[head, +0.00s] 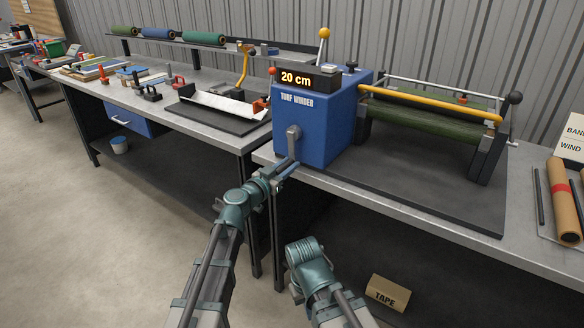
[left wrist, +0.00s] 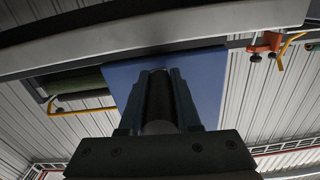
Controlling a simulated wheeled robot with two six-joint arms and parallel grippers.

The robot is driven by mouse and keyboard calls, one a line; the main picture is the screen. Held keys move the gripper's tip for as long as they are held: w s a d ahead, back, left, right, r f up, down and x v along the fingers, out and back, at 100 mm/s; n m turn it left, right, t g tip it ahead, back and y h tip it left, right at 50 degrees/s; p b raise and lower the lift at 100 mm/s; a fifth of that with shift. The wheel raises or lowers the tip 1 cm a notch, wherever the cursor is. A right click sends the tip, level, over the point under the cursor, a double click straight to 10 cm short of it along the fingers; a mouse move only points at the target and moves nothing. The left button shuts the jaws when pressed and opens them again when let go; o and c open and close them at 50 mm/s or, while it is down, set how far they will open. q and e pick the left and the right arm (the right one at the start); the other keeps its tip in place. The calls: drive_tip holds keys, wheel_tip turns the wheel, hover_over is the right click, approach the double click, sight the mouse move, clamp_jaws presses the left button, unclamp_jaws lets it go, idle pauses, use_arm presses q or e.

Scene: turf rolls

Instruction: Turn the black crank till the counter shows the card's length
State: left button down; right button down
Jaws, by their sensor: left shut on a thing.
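The blue turf winder (head: 315,128) stands on the bench, and its counter (head: 296,79) reads 20 cm. The crank's grey arm (head: 293,143) hangs down on the winder's front face. My left gripper (head: 283,172) is at the lower end of the crank, shut on its handle. In the left wrist view the dark round handle (left wrist: 160,100) lies between the two fingers. A card (head: 572,143) at the right edge is cut off; only "BAN" and "WIND" can be read, and no length shows. My right arm is partly in view, its gripper is not.
A green turf roll (head: 425,120) sits in the winder frame behind a yellow bar (head: 430,104). A brown roll (head: 562,200) lies at the right. A tray with a red clamp (head: 260,105) is on the left bench.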

use_arm(q)
drive_tip(key=shift+w+a, duration=0.25)
drive_tip(key=shift+a, duration=0.1)
idle(0.3)
drive_tip(key=c, duration=0.6)
unclamp_jaws()
drive_tip(key=shift+s, duration=0.1)
drive_tip(key=v, duration=1.3)
drive_tip(key=shift+s+a, duration=0.2)
drive_tip(key=shift+s, duration=0.1)
